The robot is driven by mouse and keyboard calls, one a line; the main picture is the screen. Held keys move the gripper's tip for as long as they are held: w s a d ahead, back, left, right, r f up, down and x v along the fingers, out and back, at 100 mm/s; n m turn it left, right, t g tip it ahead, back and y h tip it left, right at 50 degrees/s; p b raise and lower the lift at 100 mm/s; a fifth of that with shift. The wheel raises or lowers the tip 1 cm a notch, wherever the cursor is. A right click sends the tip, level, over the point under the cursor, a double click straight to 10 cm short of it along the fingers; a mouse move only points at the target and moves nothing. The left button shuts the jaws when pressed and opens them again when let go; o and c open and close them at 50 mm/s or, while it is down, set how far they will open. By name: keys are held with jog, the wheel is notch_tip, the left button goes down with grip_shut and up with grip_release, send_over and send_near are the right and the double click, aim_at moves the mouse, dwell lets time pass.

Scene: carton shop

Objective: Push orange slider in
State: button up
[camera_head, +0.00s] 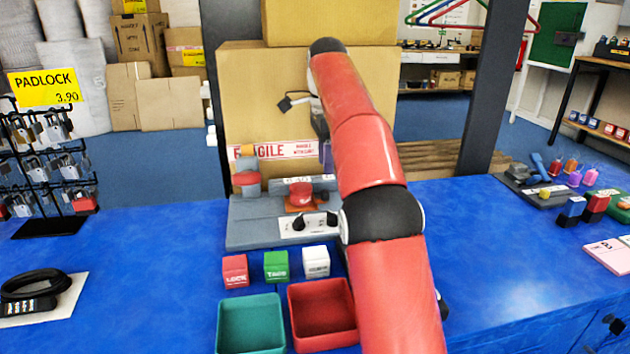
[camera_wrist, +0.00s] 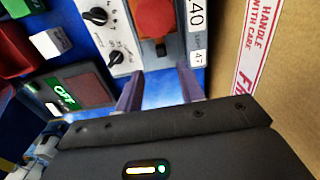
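A grey device (camera_head: 262,232) with controls stands at the back of the blue table. A small orange piece (camera_head: 246,150) shows above a red part at its left end. An orange-red base (camera_head: 301,206) sits under a red knob (camera_head: 300,189) in its middle. I cannot tell which orange part is the slider. The wrist view shows the red knob (camera_wrist: 154,18) on a brownish base. My gripper (camera_wrist: 160,88) is open and empty, its two purple fingers apart above the blue surface beside the device. In the head view my arm hides most of the gripper.
A large cardboard carton (camera_head: 262,100) stands right behind the device. Red (camera_head: 235,270), green (camera_head: 276,266) and white (camera_head: 316,261) cubes lie in front. A teal bin (camera_head: 250,312) and a red bin (camera_head: 322,290) are nearest. A padlock rack (camera_head: 40,165) stands left.

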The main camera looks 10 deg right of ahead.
aim_at(325, 191)
jog(key=shift+w+f, duration=0.15)
jog(key=shift+w, duration=0.05)
jog(key=shift+f, duration=3.8)
jog(key=shift+s, duration=0.1)
grip_shut()
jog(key=shift+a, duration=0.1)
